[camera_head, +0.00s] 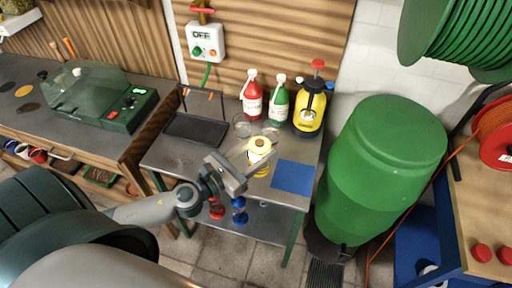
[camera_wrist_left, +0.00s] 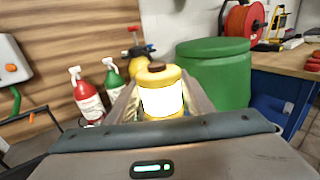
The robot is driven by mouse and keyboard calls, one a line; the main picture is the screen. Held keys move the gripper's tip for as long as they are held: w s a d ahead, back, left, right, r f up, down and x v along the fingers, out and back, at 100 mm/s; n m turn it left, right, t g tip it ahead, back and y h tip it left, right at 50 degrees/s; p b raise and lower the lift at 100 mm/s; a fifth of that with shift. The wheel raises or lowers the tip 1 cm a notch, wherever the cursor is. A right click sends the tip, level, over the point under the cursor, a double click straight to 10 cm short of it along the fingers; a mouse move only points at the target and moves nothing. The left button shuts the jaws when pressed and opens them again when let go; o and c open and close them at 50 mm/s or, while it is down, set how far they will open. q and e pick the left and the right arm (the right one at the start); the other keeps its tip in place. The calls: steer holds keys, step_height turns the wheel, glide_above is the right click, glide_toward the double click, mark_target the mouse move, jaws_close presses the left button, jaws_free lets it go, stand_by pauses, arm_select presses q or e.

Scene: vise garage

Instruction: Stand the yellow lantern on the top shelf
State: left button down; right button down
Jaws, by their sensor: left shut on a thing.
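The yellow lantern (camera_head: 260,146) has a brown cap and a bright white body. It also shows upright between the fingers in the left wrist view (camera_wrist_left: 161,98). My left gripper (camera_head: 250,162) is shut on it, over the metal top shelf (camera_head: 220,169) of a green-legged cart. Whether its base touches the shelf cannot be told, as the gripper hides part of it. A blue square (camera_head: 292,177) lies on the shelf just right of the lantern. My right gripper is not in view.
Red (camera_head: 252,98) and green (camera_head: 277,107) spray bottles and a yellow pump sprayer (camera_head: 310,108) stand at the shelf's back. A dark tray (camera_head: 195,132) is at the left, with clear glasses near the middle. A green barrel (camera_head: 385,170) stands right of the cart.

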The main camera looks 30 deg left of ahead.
arm_select(q)
steer(key=s+d+n+y+b, duration=0.3)
steer(key=s+d+y+b, duration=0.2)
steer(key=b, duration=0.2)
steer(key=shift+s+d+r+n+t+y, duration=0.25)
steer(key=shift+s+r+n+t+y, duration=0.05)
steer(key=shift+t, duration=0.1)
steer(key=shift+a, duration=0.1)
